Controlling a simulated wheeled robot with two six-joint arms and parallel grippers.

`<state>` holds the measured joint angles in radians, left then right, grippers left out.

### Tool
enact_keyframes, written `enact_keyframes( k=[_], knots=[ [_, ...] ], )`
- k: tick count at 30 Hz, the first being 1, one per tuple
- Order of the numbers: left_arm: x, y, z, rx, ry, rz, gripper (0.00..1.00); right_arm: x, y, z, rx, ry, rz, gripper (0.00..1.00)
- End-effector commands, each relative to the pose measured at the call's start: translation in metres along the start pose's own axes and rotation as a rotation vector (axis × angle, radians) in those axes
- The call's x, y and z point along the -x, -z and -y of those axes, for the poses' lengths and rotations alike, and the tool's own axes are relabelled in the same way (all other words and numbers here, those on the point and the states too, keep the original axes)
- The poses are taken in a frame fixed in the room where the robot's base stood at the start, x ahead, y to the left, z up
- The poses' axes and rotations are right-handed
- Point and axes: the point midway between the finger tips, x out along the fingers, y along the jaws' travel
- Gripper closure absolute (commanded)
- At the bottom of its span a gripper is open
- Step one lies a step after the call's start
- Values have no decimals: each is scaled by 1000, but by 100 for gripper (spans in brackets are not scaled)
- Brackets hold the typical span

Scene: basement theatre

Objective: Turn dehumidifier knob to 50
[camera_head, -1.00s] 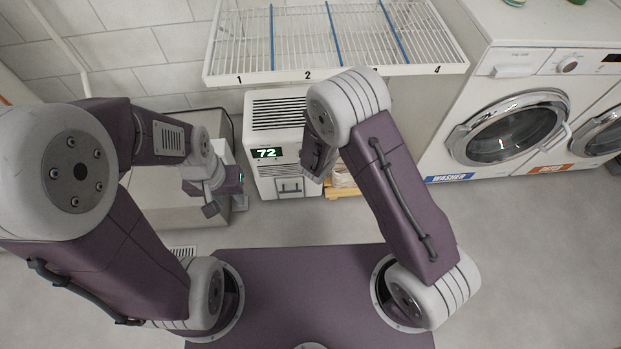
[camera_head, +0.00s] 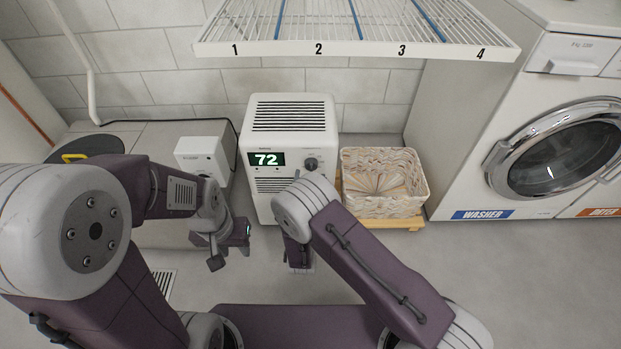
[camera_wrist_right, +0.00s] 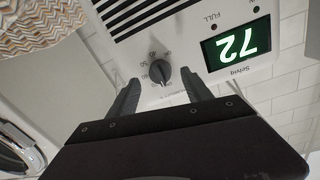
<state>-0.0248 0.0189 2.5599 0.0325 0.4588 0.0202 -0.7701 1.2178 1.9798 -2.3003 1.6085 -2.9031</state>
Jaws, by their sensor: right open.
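The white dehumidifier (camera_head: 290,112) stands against the tiled wall, its green display (camera_head: 266,159) reading 72. Its dark round knob (camera_head: 311,163) is right of the display. In the right wrist view the picture is upside down; the knob (camera_wrist_right: 160,72) has printed numbers around it, but its setting is unclear. My right gripper (camera_wrist_right: 161,92) is open, its fingers apart on either side of the knob's line, with no clear contact. In the head view the right arm's end hangs low in front of the dehumidifier. My left gripper (camera_head: 230,256) is open and empty, left of the dehumidifier.
A woven basket (camera_head: 382,178) on a wooden stand is right of the dehumidifier. A white box (camera_head: 203,155) is to its left. A numbered wire rack (camera_head: 350,47) overhangs above. The washer (camera_head: 475,120) stands at the right. Open floor lies in front.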

Motion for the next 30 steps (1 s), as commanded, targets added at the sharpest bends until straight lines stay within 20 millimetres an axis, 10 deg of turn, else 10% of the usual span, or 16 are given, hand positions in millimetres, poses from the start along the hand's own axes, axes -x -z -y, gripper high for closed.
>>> enact_keyframes(
  k=[14, 21, 30],
  knots=[
    [-20, -2, 0, 0, 0, 0, 64, -33, 0, 0, 1, 0, 1, 42],
    [-20, -2, 0, 0, 0, 0, 64, -32, 0, 0, 1, 0, 1, 100],
    [-14, -2, 0, 0, 0, 0, 64, -32, 2, 0, -34, -1, 3, 100]
  ],
)
